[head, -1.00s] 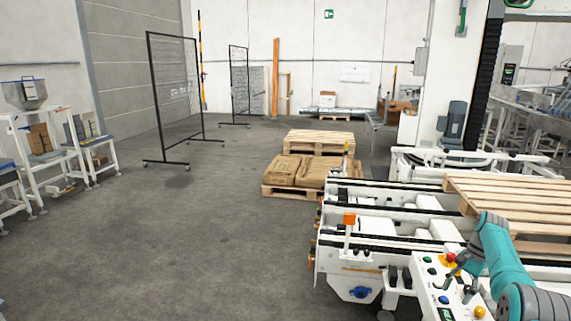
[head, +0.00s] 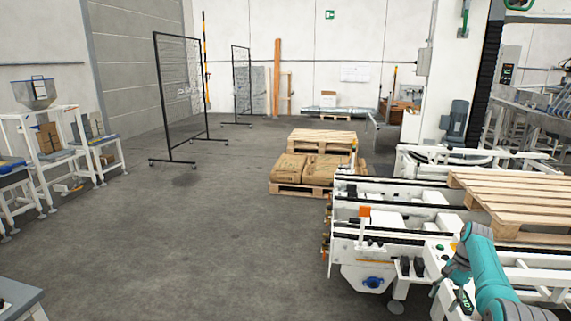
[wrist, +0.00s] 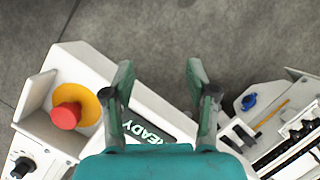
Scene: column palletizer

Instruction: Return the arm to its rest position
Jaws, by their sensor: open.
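My gripper (wrist: 160,82) is open and empty. In the wrist view, its two green fingers are spread above a white control panel (wrist: 85,72) and a dark READY label (wrist: 150,132). A red mushroom button on a yellow ring (wrist: 66,114) sits left of the fingers, apart from them. In the head view, my teal arm reaches in at the lower right, with the gripper (head: 447,290) pointing down by the panel. My arm hides much of the panel there.
A white conveyor (head: 385,222) bears a wooden pallet (head: 515,190) close behind my arm. A pallet with brown sacks (head: 305,167) stands farther back. White stands (head: 60,140) line the left, and a grey table corner (head: 20,300) shows lower left. The middle floor is clear.

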